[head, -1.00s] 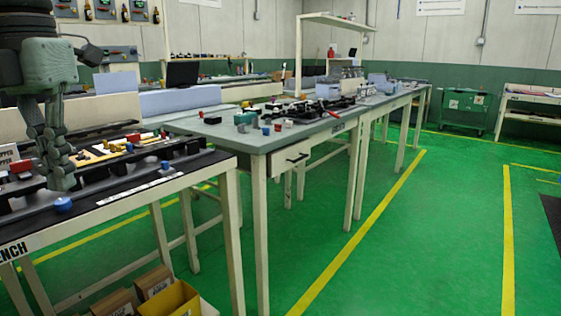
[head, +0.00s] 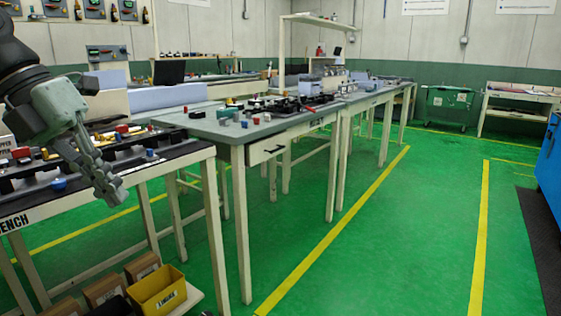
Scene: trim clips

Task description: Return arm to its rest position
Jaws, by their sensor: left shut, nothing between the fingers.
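My left gripper (head: 116,192) is at the left of the head view, shut and empty. Its fingers point down and to the right, in front of the near bench's right part. The near bench (head: 185,160) has a dark top with black rails, small red and blue knobs and yellow parts on it. A blue knob (head: 59,184) is left of the fingers, near the bench's front edge. The gripper and arm hide part of the bench. My right gripper is not in view.
A grey-topped bench (head: 215,129) with a drawer (head: 268,149) and small parts stands beyond. A yellow bin (head: 157,290) and cardboard boxes (head: 104,290) sit low under the near bench. Green floor (head: 390,230) is clear at the right. A blue cabinet (head: 549,165) stands at the right edge.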

